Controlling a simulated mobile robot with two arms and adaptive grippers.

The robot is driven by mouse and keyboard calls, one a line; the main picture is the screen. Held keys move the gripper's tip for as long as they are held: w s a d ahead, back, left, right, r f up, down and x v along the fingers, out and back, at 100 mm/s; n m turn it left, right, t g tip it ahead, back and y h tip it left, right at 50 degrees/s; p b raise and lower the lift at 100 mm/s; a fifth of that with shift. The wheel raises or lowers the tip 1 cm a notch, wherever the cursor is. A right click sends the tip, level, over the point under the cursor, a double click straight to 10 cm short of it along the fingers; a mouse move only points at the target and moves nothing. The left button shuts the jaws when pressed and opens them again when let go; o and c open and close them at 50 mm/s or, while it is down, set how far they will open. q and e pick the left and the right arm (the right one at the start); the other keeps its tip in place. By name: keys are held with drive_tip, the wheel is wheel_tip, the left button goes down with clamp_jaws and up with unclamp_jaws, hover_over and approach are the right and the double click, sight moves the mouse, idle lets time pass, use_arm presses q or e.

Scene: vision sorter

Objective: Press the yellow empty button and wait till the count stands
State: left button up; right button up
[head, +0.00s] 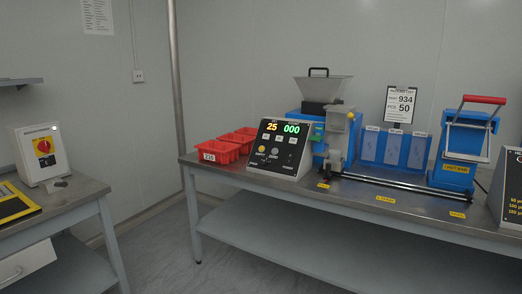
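The control box (278,148) stands on the metal table, left of the blue machine. Its display shows 25 in orange and 000 in green. A small yellow button (262,149) is at the lower left of its panel, with a grey button (274,151) beside it. The lettering by the buttons is too small to read. Neither of my grippers shows in the head view.
Red bins (218,153) sit at the table's left end. A blue machine with a grey hopper (323,90), blue panels (393,150) and a red-handled press (465,150) stand along the table (290,190). A bench with a red-knob switch box (41,155) is at left; floor lies between.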

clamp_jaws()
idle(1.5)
